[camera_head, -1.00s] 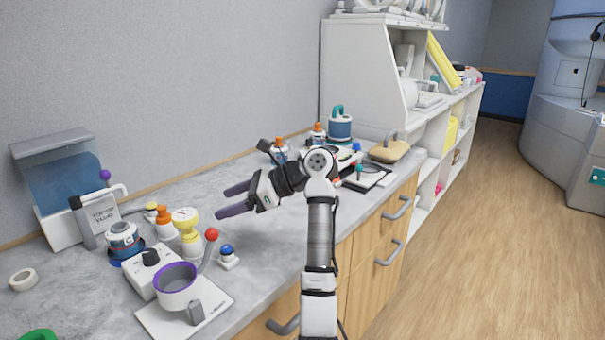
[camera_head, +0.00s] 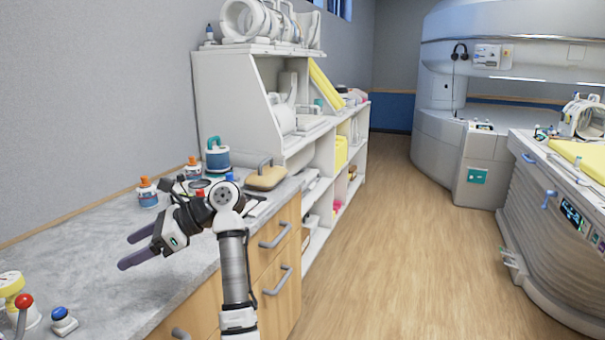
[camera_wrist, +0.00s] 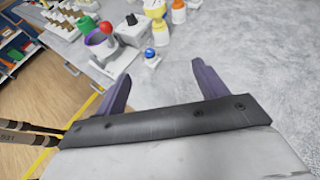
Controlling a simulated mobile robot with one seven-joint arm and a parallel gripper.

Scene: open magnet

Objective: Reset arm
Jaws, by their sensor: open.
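My gripper (camera_head: 133,249) reaches out over the grey counter (camera_head: 78,243) in the head view, its two purple-grey fingers spread apart with nothing between them. My arm rises from the bottom of that view and bends at the elbow above the counter's front edge. In the wrist view my gripper (camera_wrist: 160,85) also shows open and empty, with bare counter between and beyond the fingers. A blue-topped button (camera_wrist: 150,55) stands beyond the fingertips there, apart from them.
Orange-capped bottles (camera_head: 148,193), a teal-handled container (camera_head: 217,157) and a tan bag (camera_head: 266,176) stand farther along the counter. A white shelf unit (camera_head: 227,92) rises behind them. Wooden floor (camera_head: 400,260) lies open between the drawers (camera_head: 276,243) and the scanner table (camera_head: 540,215).

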